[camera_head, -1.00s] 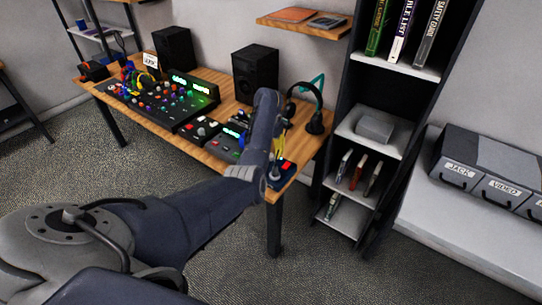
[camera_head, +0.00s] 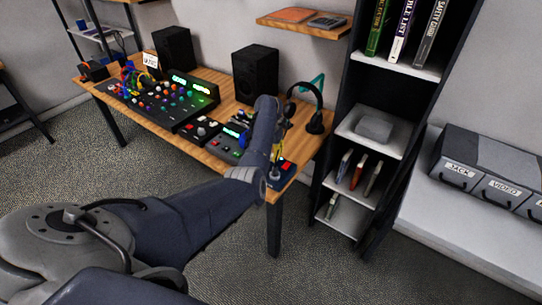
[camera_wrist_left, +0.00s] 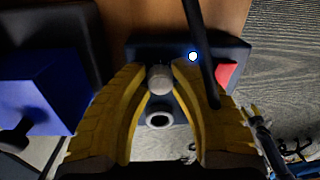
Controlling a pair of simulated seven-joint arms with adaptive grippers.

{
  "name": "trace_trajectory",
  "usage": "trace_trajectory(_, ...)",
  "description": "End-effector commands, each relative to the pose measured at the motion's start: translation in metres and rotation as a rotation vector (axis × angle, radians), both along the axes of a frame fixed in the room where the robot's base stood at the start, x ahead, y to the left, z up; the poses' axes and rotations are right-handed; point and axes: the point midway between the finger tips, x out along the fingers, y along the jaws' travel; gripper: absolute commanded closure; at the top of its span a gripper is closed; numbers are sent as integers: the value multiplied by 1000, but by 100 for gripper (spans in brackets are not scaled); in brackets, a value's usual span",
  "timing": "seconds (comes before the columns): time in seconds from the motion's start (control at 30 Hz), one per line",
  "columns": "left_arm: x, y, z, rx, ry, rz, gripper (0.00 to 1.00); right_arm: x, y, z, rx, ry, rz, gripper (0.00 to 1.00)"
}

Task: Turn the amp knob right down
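The amp is a small dark box with a red patch, at the front right corner of the desk in the head view (camera_head: 287,169). In the left wrist view the amp (camera_wrist_left: 205,47) shows a lit blue-white light and a red part. A round silver knob (camera_wrist_left: 159,80) sits between the yellow fingertips of my left gripper (camera_wrist_left: 160,72), which appear to touch it on both sides. A light ring-shaped part (camera_wrist_left: 159,119) shows below the knob. In the head view my left arm partly hides the amp. My right gripper is not in view.
A blue box (camera_wrist_left: 38,90) stands left of the fingers, and a dark cable crosses close to the right finger. A mixer (camera_head: 165,98), speakers (camera_head: 255,75) and headphones (camera_head: 315,122) crowd the desk (camera_head: 210,148). A shelf unit stands to the right.

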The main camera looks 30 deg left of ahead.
Motion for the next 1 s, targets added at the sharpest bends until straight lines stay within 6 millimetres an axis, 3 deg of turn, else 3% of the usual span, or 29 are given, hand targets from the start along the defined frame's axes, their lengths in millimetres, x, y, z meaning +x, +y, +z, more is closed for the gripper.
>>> trace_trajectory(0.17, 0, 0, 0, 0, 0, 0, 100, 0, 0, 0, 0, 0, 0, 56)
trace_trajectory(1.0, 1, -1, 1, -1, -2, 124, 100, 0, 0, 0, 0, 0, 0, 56)
